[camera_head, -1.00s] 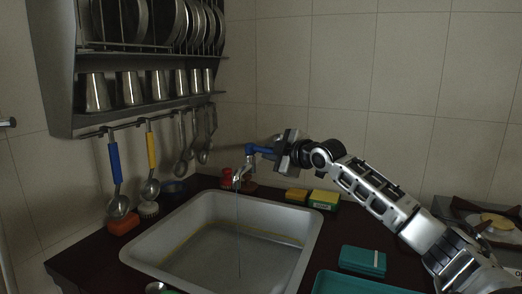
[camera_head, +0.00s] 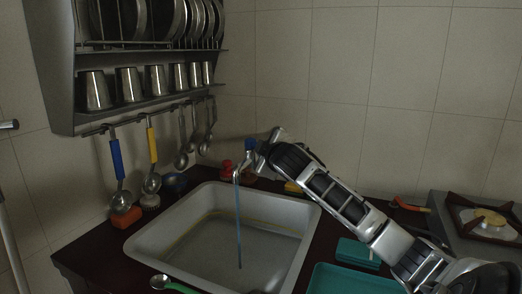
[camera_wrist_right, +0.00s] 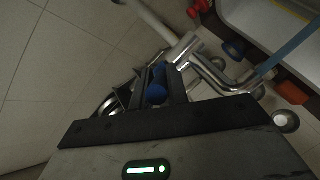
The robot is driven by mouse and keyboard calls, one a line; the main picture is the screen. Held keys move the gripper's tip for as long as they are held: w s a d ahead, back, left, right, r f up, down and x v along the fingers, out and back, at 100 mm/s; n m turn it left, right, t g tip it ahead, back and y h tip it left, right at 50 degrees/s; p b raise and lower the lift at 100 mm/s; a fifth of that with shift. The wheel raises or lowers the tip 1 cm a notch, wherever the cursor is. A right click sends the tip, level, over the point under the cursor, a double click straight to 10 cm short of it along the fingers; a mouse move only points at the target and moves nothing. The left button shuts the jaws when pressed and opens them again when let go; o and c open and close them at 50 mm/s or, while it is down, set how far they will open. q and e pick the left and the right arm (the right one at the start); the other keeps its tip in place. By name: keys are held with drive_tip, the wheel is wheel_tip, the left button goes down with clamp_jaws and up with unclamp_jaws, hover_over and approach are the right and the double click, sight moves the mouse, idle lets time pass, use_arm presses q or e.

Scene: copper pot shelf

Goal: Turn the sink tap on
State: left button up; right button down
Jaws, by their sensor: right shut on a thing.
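The metal sink tap (camera_head: 239,171) stands at the back edge of the sink (camera_head: 170,222). A blue stream of water (camera_head: 239,228) runs from its spout into the basin. The tap's blue handle (camera_head: 249,145) points up beside my right gripper (camera_head: 257,150). In the right wrist view the blue handle (camera_wrist_right: 157,92) lies between the dark fingers, and the right gripper is shut on it. The curved spout (camera_wrist_right: 213,76) and the water (camera_wrist_right: 290,48) show to the right there. My left gripper is not in view.
A shelf with metal cups (camera_head: 126,84) and hanging ladles (camera_head: 151,160) is on the left wall. A yellow sponge (camera_head: 292,187) is partly behind my right arm. A teal box (camera_head: 357,253) and teal tray (camera_head: 345,280) lie right of the sink. A stove (camera_head: 490,222) stands far right.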

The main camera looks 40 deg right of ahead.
drive_tip(key=shift+f, duration=0.1)
drive_tip(key=c, duration=1.4)
unclamp_jaws()
drive_tip(key=shift+o, duration=0.2)
drive_tip(key=b+v, duration=0.2)
drive_tip(key=v, duration=1.4)
